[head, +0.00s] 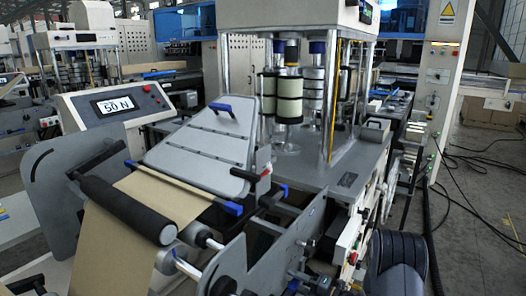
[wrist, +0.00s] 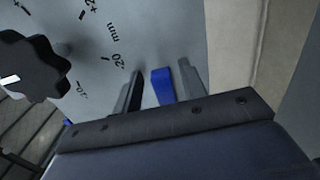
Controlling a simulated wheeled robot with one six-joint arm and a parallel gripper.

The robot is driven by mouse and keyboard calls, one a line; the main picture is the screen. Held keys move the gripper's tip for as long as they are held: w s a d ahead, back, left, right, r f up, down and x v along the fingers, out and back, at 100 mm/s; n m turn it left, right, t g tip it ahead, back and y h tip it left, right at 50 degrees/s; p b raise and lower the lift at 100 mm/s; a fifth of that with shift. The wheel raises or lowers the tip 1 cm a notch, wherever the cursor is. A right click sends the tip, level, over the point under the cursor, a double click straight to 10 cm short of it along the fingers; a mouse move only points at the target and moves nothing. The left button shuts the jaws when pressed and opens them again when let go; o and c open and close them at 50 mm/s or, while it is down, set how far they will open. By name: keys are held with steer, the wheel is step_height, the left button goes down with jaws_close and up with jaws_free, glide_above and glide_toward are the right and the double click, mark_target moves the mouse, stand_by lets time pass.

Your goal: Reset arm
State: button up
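My gripper (wrist: 162,88) shows in the wrist view with its two grey fingers apart. A blue tab (wrist: 161,87) appears between the fingers, with gaps on both sides, so I see no grip on it. The fingers point toward a grey plate (wrist: 135,30) with printed millimetre marks. A black lobed knob (wrist: 32,68) is on that plate, left of the fingers. In the head view my gripper cannot be made out; a dark rounded part at the lower right looks like my arm.
Brown kraft web (head: 115,235) runs under a black roller (head: 125,208) at the left. A hinged grey cover (head: 202,150) with a blue handle stands above it. A display (head: 115,105) reads 50 N. Cables (head: 475,175) lie on the floor at right.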

steer(key=shift+f, duration=0.1)
steer(key=shift+s+d+f+m, duration=0.1)
steer(key=shift+d+f+m, duration=0.1)
steer(key=shift+m, duration=0.1)
steer(key=v, duration=1)
steer(key=x, duration=1)
steer(key=shift+a+r, duration=0.25)
steer(key=shift+a, duration=0.05)
steer(key=shift+r+n, duration=0.55)
steer(key=shift+n, duration=0.25)
steer(key=shift+d, duration=0.1)
